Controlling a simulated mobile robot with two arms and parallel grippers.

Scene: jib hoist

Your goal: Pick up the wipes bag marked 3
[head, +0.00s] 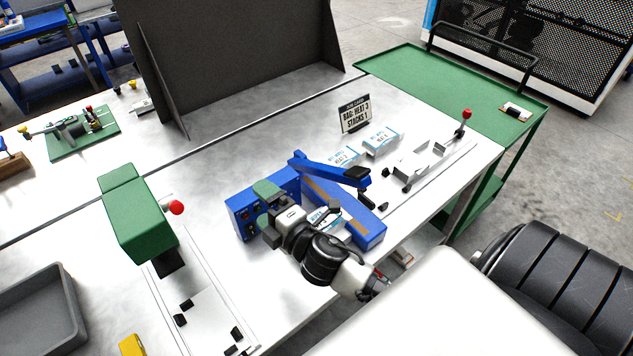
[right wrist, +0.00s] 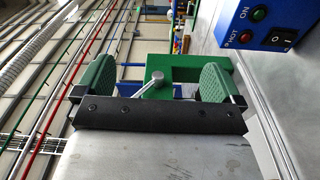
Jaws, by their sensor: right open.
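Two white and blue wipes bags lie flat side by side behind the blue sealer, the left one (head: 346,155) and the right one (head: 382,142). A third wipes bag (head: 322,217) lies at the near side of the sealer, partly hidden by my right arm. I cannot read a sure number on any bag. My right gripper (head: 265,206) is open and empty, close to the switch end of the blue sealer (head: 369,233). In the right wrist view its green-padded fingers (right wrist: 155,80) stand apart with no bag between them. My left gripper is not in view.
A sign (head: 354,114) stands behind the bags. A white fixture with a red knob (head: 467,114) lies at right. A green press (head: 137,220) stands left of my right gripper, and also shows in the right wrist view (right wrist: 187,72). A grey bin (head: 38,312) is front left.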

